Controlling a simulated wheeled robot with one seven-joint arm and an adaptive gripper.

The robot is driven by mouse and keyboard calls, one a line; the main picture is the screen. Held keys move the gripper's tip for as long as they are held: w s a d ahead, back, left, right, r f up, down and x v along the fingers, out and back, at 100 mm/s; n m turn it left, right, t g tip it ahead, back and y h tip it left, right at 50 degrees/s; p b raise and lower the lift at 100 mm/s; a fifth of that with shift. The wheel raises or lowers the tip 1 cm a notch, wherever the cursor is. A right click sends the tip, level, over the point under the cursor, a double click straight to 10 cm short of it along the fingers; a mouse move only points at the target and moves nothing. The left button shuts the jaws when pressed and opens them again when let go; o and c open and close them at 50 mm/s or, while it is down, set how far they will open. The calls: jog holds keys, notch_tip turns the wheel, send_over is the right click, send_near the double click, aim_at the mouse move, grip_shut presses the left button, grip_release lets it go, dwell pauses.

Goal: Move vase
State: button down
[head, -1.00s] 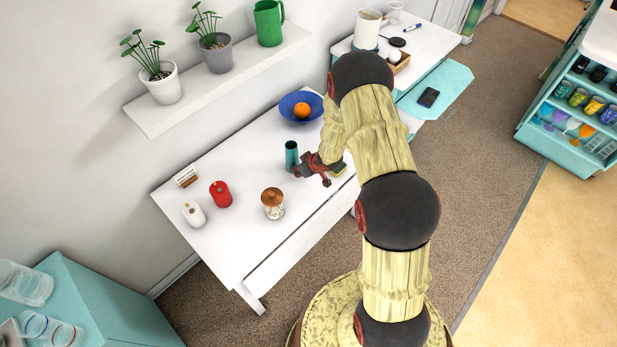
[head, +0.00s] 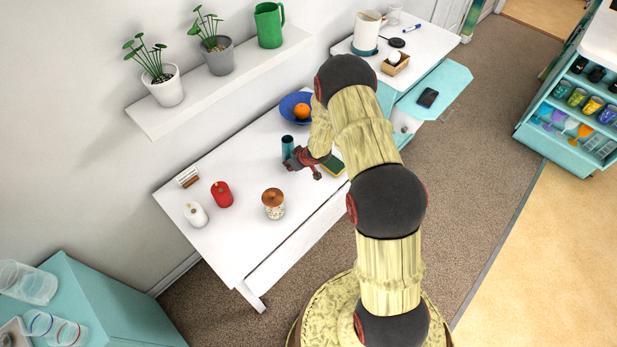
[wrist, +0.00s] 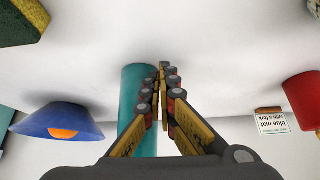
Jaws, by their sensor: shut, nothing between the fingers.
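The vase appears to be a teal cylinder (head: 287,146), upright on the white table near the blue bowl. My gripper (head: 291,165) is low over the table at the vase's near side and hides its lower part in the head view. In the wrist view the vase (wrist: 130,95) stands just left of the fingers, partly covered by them. My gripper's fingertips (wrist: 166,70) are together with nothing between them. The fingers look very close to the vase; I cannot tell if they touch it.
The blue bowl (head: 286,104) with an orange (head: 302,111) is behind the vase. A green-yellow sponge (head: 332,167) lies right of my gripper. The table's front-left is clear.

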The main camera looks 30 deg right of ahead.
jog(key=shift+w+a, duration=0.15)
jog(key=shift+w, duration=0.2)
jog(key=shift+w, duration=0.15)
jog(key=shift+w+a+p, duration=0.25)
jog(key=shift+w+p, duration=0.2)
jog(key=shift+w, duration=0.15)
jog(key=shift+w+a+p, duration=0.2)
jog(key=shift+w+p, duration=0.25)
jog(key=shift+w, duration=0.1)
jog(key=shift+s+d+r+p, duration=0.3)
jog(key=shift+s+r, duration=0.15)
jog(key=shift+s, duration=0.4)
jog(key=shift+s+d+r+p, duration=0.3)
jog(key=shift+s+r, duration=0.2)
jog(key=shift+s, duration=0.35)
jog(key=shift+s+d+r+p, duration=0.25)
jog(key=shift+s+r, duration=0.2)
jog(key=shift+s, duration=0.4)
jog(key=shift+s+d+r, duration=0.1)
jog(key=shift+s, duration=0.2)
